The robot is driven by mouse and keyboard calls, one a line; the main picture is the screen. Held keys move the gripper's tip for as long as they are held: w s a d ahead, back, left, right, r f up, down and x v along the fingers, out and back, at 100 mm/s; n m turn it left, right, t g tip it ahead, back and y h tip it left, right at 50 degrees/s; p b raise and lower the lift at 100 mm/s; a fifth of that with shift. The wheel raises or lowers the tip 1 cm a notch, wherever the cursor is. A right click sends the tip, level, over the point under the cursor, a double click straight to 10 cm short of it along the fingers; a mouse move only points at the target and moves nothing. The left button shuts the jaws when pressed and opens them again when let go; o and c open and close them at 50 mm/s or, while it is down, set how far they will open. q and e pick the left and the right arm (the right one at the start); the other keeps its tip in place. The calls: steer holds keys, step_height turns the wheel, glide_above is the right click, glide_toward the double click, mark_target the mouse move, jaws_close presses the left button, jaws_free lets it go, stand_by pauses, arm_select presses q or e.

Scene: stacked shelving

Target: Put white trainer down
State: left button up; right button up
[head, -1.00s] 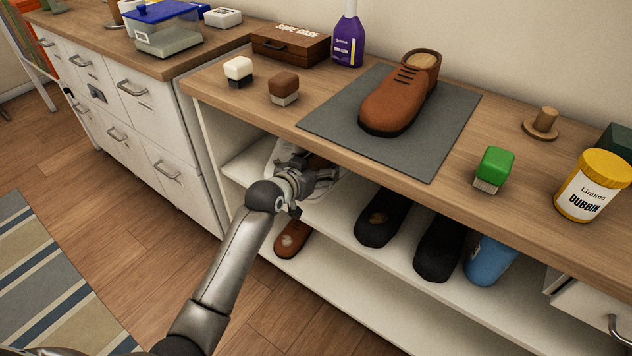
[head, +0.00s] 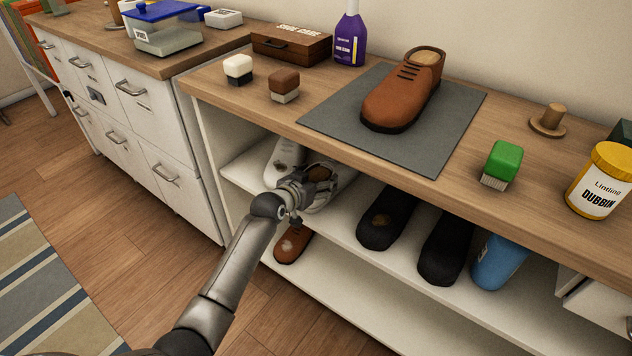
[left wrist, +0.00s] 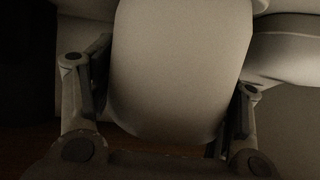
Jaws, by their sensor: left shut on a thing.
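My left gripper (head: 318,180) is inside the upper cubby of the open shelving, under the worktop. It is shut on a white trainer (head: 325,199), which shows partly around the fingers at the shelf. In the left wrist view the pale trainer (left wrist: 180,70) fills the space between the two fingers (left wrist: 168,112). A second white shoe (head: 285,156) lies just to the left in the same cubby. A pale shoe also shows at the right of the left wrist view (left wrist: 290,48). I cannot tell whether the held trainer touches the shelf. My right gripper is not in view.
Dark shoes (head: 386,218) and a blue item (head: 498,262) stand to the right on the upper shelf (head: 345,225). A brown shoe (head: 293,243) is on the lower shelf. Above, a brown boot (head: 402,95) stands on a grey mat (head: 330,115). The worktop edge overhangs my gripper.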

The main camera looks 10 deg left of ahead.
arm_select(q)
steer(key=o, duration=1.4)
steer(key=shift+s+r, duration=0.15)
steer(key=shift+s, duration=0.1)
steer(key=p+v, duration=0.3)
steer(key=v, duration=0.7)
steer(key=s+f+g+y, duration=0.1)
steer(key=s+f+g, duration=0.2)
steer(key=s+f, duration=0.4)
steer(key=s+a+f+g+y, duration=0.1)
steer(key=s+f+g, duration=0.3)
steer(key=s, duration=1.1)
steer(key=s+f+n+g+y, duration=0.1)
steer(key=s+f+g, duration=0.2)
steer(key=s+f, duration=0.7)
steer(key=shift+s+a+f+p, duration=0.15)
steer(key=shift+s, duration=0.25)
steer(key=shift+s+a+f+p, duration=0.15)
steer(key=shift+s, duration=0.25)
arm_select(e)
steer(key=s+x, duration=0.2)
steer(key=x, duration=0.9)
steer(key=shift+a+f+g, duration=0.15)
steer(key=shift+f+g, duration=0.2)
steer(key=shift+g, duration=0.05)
